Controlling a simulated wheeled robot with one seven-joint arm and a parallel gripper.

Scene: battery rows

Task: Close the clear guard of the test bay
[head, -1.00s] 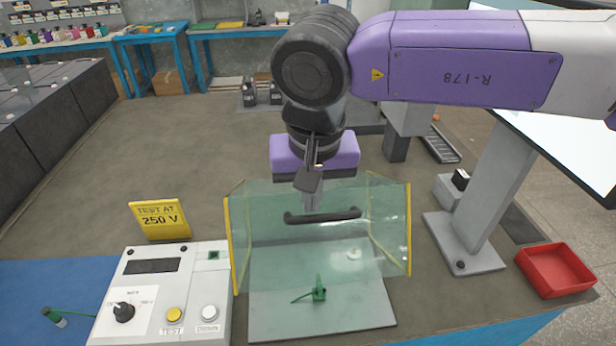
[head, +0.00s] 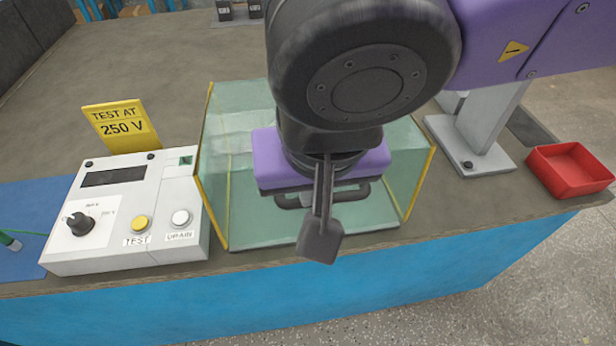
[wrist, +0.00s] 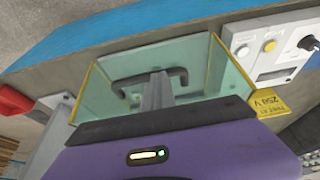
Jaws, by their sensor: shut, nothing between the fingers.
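The test bay's clear guard (head: 233,170) is a greenish see-through cover with yellow edges. It stands around the grey base plate (head: 245,243), with its handle panel towards the bench's front edge. I cannot tell whether it is fully down. Its dark bar handle (wrist: 132,79) shows in the wrist view and partly in the head view (head: 362,190).
A white control box (head: 130,215) with a knob and buttons stands close left of the guard, with a yellow "TEST AT 250 V" sign (head: 120,126) behind it. A grey post (head: 485,125) and a red tray (head: 568,170) are to the right. The bench front edge is close.

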